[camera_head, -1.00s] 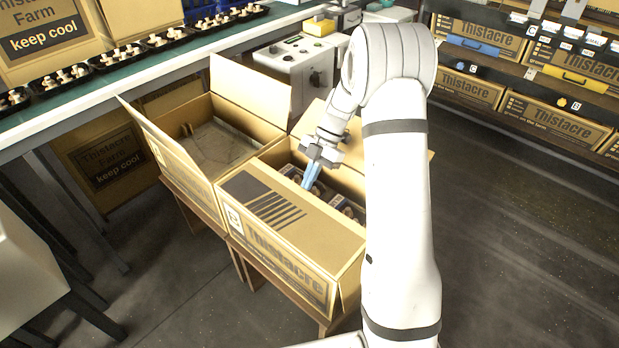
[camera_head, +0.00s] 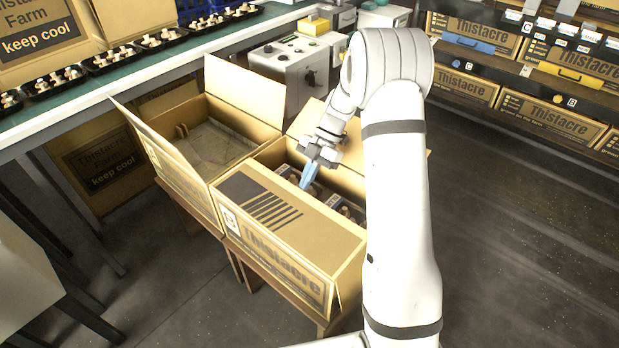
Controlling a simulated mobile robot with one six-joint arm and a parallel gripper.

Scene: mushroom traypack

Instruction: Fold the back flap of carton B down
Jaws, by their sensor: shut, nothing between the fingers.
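The right-hand carton (camera_head: 290,265) has a striped near flap (camera_head: 262,202) lying over its near part. I cannot read a letter B, but I take this carton as carton B. Its back flap (camera_head: 304,118) stands up and tilts behind my gripper, partly hidden by my arm. Dark trays with mushrooms (camera_head: 337,207) show inside through the open part. My gripper (camera_head: 308,178) is shut and empty, with its blue fingertips pointing down over the opening, in front of the back flap. My arm hides the carton's right side.
A grey machine (camera_head: 300,70) stands close behind. A bench with mushroom trays (camera_head: 150,50) is at the back left. Floor (camera_head: 520,250) is clear at right.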

